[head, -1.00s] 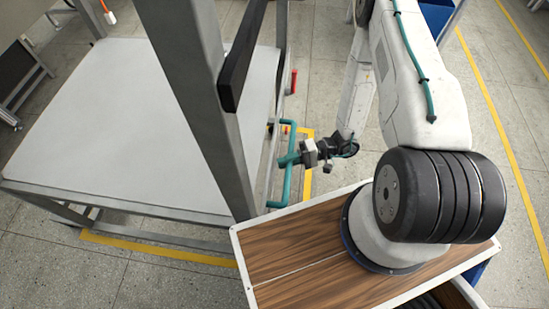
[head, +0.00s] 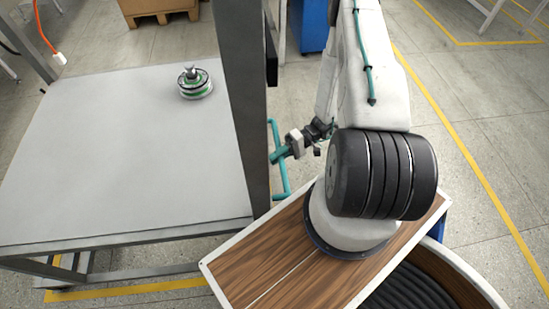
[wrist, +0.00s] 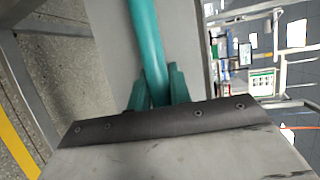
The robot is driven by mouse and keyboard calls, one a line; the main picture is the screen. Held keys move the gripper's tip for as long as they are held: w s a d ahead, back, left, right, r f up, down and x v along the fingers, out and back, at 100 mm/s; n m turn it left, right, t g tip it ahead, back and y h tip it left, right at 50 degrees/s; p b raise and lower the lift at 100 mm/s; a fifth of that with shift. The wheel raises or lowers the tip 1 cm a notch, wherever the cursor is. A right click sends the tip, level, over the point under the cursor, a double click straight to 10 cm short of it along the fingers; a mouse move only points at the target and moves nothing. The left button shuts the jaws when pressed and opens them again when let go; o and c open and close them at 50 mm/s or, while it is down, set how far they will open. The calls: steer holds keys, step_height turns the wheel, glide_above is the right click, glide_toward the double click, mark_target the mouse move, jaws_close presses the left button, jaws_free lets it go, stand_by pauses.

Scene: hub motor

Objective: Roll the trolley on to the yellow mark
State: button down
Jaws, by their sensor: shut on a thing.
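The trolley (head: 110,160) has a pale flat top on a grey metal frame and fills the left of the head view. A tall grey post (head: 240,100) stands at its right edge. A teal bar handle (head: 274,135) is beside this post. My gripper (head: 277,156) is shut on the handle. In the wrist view the gripper's teal fingers (wrist: 157,92) sit on both sides of the teal handle (wrist: 148,35). The yellow mark (head: 130,288) shows as a floor strip below the trolley's near edge, and part of it is hidden. Its wheels are not clearly visible.
A round green-and-silver hub motor (head: 195,83) stands on the trolley top. A cardboard box on a pallet (head: 155,8) and a blue cabinet (head: 309,25) are behind. A yellow floor line (head: 470,150) runs along the right, with clear floor around it.

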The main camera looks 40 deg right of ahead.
steer(key=shift+s+f, duration=0.2)
steer(key=shift+s, duration=0.1)
steer(key=c, duration=1.6)
jaws_free()
steer(key=shift+d, duration=0.1)
steer(key=shift+o, duration=0.2)
steer(key=shift+w, duration=0.1)
steer(key=shift+r, duration=0.1)
steer(key=shift+d, duration=0.3)
steer(key=d+r, duration=0.1)
steer(key=d, duration=0.6)
steer(key=shift+s+r, duration=0.15)
steer(key=shift+s, duration=0.25)
steer(key=shift+d, duration=0.1)
